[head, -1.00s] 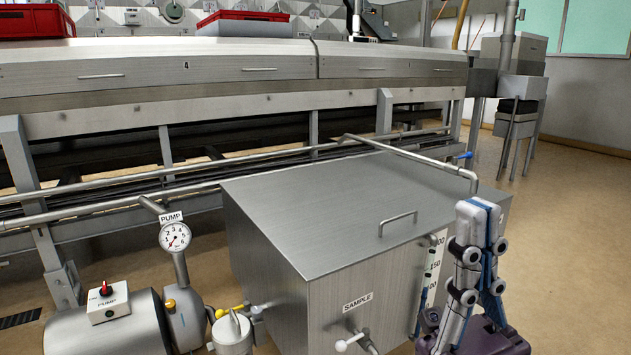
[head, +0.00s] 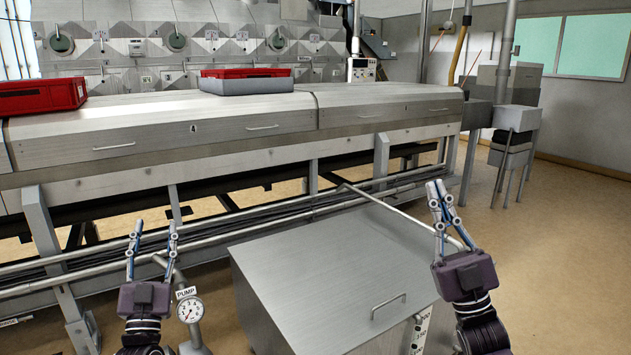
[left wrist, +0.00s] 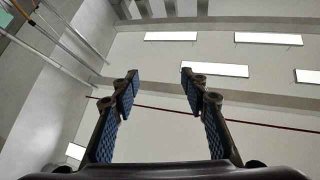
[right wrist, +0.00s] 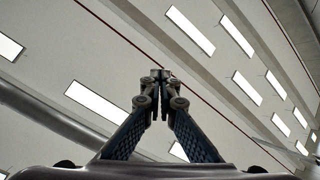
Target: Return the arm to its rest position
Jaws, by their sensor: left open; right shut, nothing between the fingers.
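My right gripper (head: 438,186) is at the right of the head view, pointing up, over the right side of the steel tank (head: 325,265). Its fingertips meet with nothing between them in the right wrist view (right wrist: 160,76). Both wrist views face the ceiling and its lights.
The pump gauge (head: 190,310) stands close behind my left gripper. Pipes (head: 250,218) run along the long steel hood (head: 260,125). A red crate (head: 42,97) and a red-topped grey tray (head: 246,80) sit on top. Open floor (head: 560,260) lies to the right.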

